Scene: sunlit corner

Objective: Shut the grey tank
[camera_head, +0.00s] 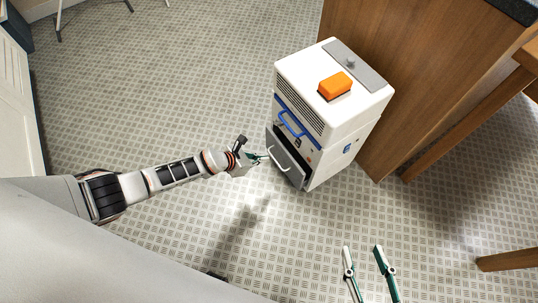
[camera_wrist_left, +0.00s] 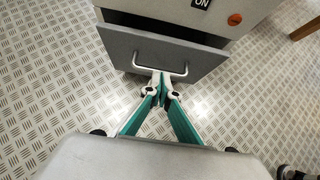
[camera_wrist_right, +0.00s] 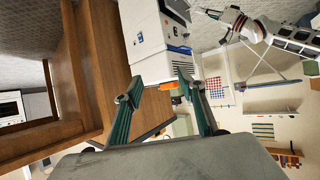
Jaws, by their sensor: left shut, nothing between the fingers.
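The grey tank (camera_head: 288,160) is a grey-fronted drawer with a pale bar handle, low in a white appliance (camera_head: 334,100). It stands partly pulled out, with a dark gap above its front. In the left wrist view the tank's front (camera_wrist_left: 120,45) fills the upper middle. My left gripper (camera_head: 262,157) is shut and empty, its fingertips at the handle in the left wrist view (camera_wrist_left: 160,84); I cannot tell whether they touch. My right gripper (camera_head: 362,249) is open and empty, away from the appliance at the lower right of the head view. It also shows open in the right wrist view (camera_wrist_right: 157,84).
An orange block (camera_head: 336,86) lies on top of the appliance. A blue handle (camera_head: 292,123) is above the tank. A wooden cabinet (camera_head: 400,80) stands close behind the appliance, and wooden legs (camera_head: 470,123) are at the right. The patterned floor in front is clear.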

